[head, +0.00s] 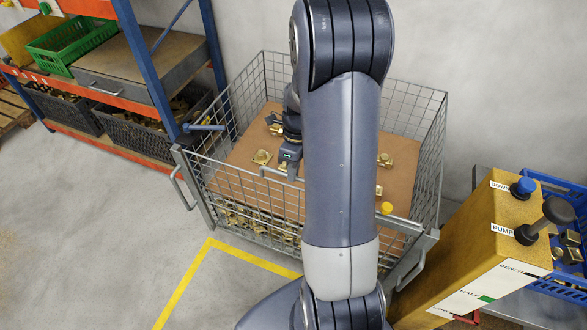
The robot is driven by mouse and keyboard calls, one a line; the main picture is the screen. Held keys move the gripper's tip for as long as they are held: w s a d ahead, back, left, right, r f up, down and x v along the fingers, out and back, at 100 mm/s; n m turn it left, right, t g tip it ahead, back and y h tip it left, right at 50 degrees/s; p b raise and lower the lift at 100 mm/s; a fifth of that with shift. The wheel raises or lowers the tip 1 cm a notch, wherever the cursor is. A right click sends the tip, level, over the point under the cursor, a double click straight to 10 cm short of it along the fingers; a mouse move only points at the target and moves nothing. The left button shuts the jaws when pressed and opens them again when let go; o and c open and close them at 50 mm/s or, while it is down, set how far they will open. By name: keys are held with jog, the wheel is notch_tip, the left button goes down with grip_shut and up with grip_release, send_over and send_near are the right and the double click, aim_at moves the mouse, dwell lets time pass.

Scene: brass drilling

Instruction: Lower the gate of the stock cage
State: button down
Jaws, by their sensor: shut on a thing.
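The stock cage (437,150) is a grey wire-mesh box against the wall. Its front mesh gate (228,180) stands up between the front posts, with a blue lever (203,127) at the left corner and a yellow knob (387,208) towards the right. My gripper (288,170) is at the upper middle of the gate, shut on the grey gate handle (268,170). My arm hides the fingertips in part and much of the gate's right half.
Brass parts (262,157) lie on a brown sheet (235,150) inside the cage. A shelf rack (130,35) stands left. A yellow pump unit (475,225) with a black lever (545,218) stands close at right. The floor (110,235) at front left is clear, with yellow tape (185,280).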

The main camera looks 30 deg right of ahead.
aim_at(294, 217)
notch_tip(294, 217, down, 25)
jog(key=b, duration=1.3)
jog(key=shift+f+b, duration=0.1)
jog(key=shift+b, duration=0.25)
jog(key=c, duration=1.5)
grip_release()
jog(key=shift+o, duration=0.2)
jog(key=r, duration=0.3)
jog(key=w+d+r+p, duration=0.1)
jog(key=r, duration=0.3)
jog(key=r+p, duration=0.1)
jog(key=r, duration=0.2)
jog(key=shift+w+d+r, duration=0.15)
jog(key=shift+d+r, duration=0.2)
jog(key=shift+f, duration=0.1)
